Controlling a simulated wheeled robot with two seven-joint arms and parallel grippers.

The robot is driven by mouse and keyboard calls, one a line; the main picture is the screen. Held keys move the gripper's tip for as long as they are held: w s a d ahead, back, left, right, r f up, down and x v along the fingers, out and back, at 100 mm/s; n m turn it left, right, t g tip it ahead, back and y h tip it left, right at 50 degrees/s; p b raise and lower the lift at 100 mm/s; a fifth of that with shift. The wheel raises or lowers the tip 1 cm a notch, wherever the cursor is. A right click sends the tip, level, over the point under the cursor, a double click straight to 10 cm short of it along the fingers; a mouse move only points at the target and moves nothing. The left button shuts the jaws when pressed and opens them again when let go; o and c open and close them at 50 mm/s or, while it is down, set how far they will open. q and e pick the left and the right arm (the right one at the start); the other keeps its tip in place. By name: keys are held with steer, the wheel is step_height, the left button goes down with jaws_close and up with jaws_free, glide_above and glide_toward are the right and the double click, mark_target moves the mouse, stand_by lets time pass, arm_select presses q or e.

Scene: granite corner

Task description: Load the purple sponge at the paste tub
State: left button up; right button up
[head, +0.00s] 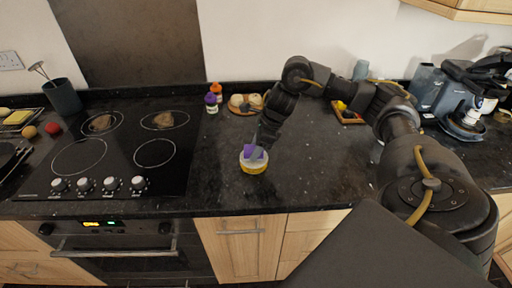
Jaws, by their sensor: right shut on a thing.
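The purple sponge (254,151) is held in my right gripper (257,146), directly over the paste tub (253,166). The paste tub is a low round yellow and white tub on the black granite worktop, near its front edge. The sponge's lower end overlaps the tub's top in the picture; I cannot tell whether it touches the paste. The gripper's fingers partly hide the sponge. My left gripper is not in the head view.
A black hob (115,150) with several knobs lies to the left. Purple and orange-capped bottles (212,102) and a round board (241,110) with pale round items stand behind the tub. A wooden tray (348,117) and a coffee machine (465,105) are right. Worktop right of the tub is clear.

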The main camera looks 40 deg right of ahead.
steer(key=shift+f+b, duration=0.55)
stand_by(1.7)
step_height(320, 180, up, 7)
steer(key=p, duration=0.5)
steer(key=shift+r, duration=0.1)
stand_by(0.6)
stand_by(0.4)
